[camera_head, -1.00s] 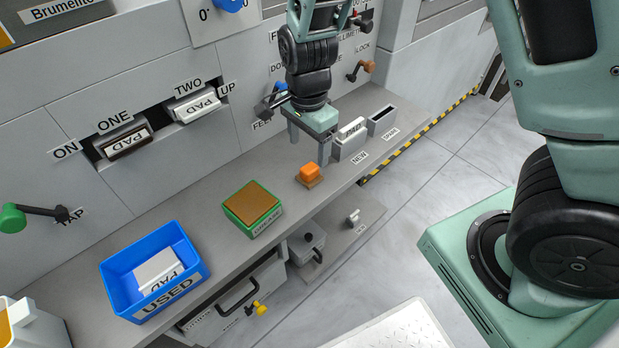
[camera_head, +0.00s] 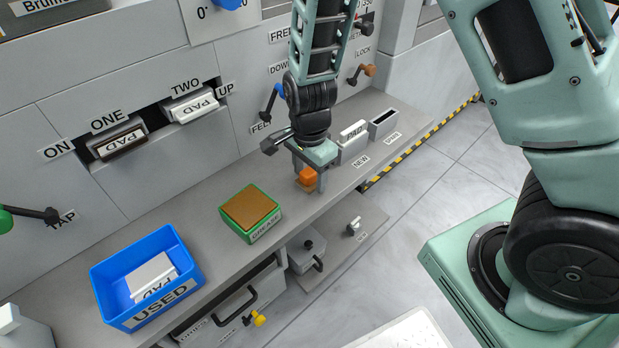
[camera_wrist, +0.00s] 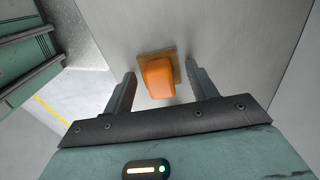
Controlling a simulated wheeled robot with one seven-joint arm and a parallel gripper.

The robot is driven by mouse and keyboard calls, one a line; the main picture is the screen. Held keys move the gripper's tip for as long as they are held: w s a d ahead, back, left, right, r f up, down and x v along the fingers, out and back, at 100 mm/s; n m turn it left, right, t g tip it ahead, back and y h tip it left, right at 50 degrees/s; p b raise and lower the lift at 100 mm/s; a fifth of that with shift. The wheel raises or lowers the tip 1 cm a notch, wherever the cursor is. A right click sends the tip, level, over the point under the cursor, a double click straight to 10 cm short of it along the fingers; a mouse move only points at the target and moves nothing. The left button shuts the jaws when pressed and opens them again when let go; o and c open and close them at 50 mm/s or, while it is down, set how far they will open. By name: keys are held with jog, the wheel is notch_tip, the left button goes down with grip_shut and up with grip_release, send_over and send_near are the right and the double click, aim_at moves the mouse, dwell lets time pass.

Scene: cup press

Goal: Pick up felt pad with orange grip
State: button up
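The felt pad (camera_wrist: 172,55) is a thin brown square under a blocky orange grip (camera_head: 308,178). It lies on the grey counter, right of the green grease box (camera_head: 240,226). In the wrist view the orange grip (camera_wrist: 157,78) sits between my two fingers, with a gap on each side. My gripper (camera_head: 309,174) points down over the pad and is open. In the wrist view my gripper (camera_wrist: 158,80) is empty, its fingers on either side of the grip. In the head view a finger partly hides the grip.
A blue USED bin (camera_head: 191,253) holds a white pad (camera_head: 152,277). A NEW holder with a white pad (camera_head: 353,131) and a SPARE holder (camera_head: 382,122) stand just right of my gripper. The wall with levers is behind.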

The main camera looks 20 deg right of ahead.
aim_at(309, 171)
jog(key=c, duration=0.7)
jog(key=shift+r, duration=0.15)
notch_tip(309, 171, up, 10)
jog(key=p, duration=0.3)
jog(key=o, duration=0.3)
jog(key=shift+c, duration=0.6)
